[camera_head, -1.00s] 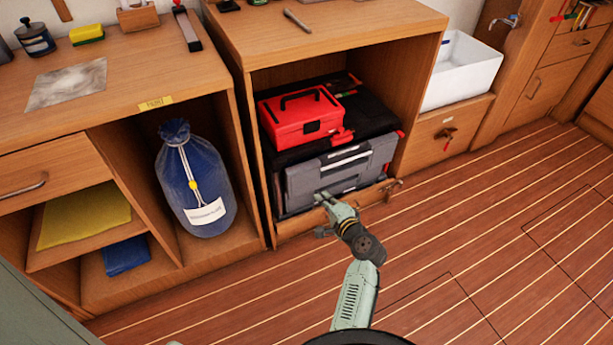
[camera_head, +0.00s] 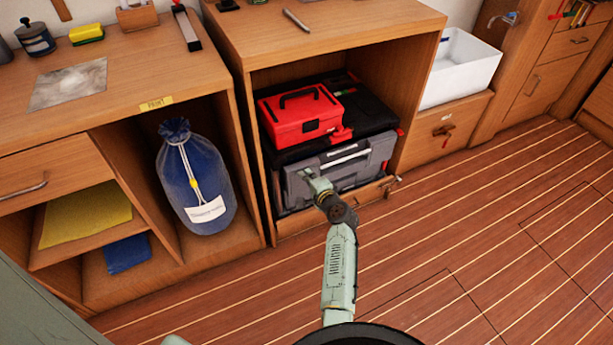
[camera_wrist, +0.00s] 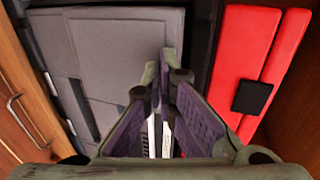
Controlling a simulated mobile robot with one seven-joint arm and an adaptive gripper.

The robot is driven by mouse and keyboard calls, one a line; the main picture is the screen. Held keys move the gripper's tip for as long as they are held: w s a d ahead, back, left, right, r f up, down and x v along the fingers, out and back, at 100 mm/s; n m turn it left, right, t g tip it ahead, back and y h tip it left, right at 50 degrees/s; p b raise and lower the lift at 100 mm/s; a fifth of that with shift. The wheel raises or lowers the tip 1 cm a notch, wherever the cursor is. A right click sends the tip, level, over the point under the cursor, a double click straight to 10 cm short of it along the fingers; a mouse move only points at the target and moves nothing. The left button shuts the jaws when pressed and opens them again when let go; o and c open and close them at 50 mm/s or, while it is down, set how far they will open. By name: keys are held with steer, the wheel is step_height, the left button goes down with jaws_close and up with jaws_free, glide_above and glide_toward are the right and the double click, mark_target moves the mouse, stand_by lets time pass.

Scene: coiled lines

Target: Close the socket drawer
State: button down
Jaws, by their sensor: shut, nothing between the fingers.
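A low wooden drawer front (camera_head: 325,218) with a metal handle runs along the bottom of the middle cabinet. Nothing labels it as the socket drawer, and how far out it stands is hard to tell. Its wood and a handle appear at the left of the wrist view (camera_wrist: 28,100). A grey case (camera_head: 350,164) lies just above and behind this front. My gripper (camera_head: 312,180) is shut and empty, in front of the grey case's left part. In the wrist view its fingertips (camera_wrist: 163,68) overlap the case's edge; contact cannot be told.
A red toolbox (camera_head: 300,115) sits on a black case above the grey one. A blue sack (camera_head: 195,180) stands in the compartment to the left. A wooden drawer (camera_head: 446,132) under a white basin (camera_head: 462,70) is at the right. The plank floor (camera_head: 480,230) is clear.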

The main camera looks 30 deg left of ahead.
mark_target(302, 169)
steer(key=b+x, duration=0.1)
steer(key=x, duration=0.1)
steer(key=r+b+x, duration=0.1)
steer(key=x, duration=0.1)
steer(key=shift+w+a, duration=0.4)
steer(key=shift+a, duration=0.1)
steer(key=shift+r, duration=0.1)
steer(key=shift+d, duration=0.1)
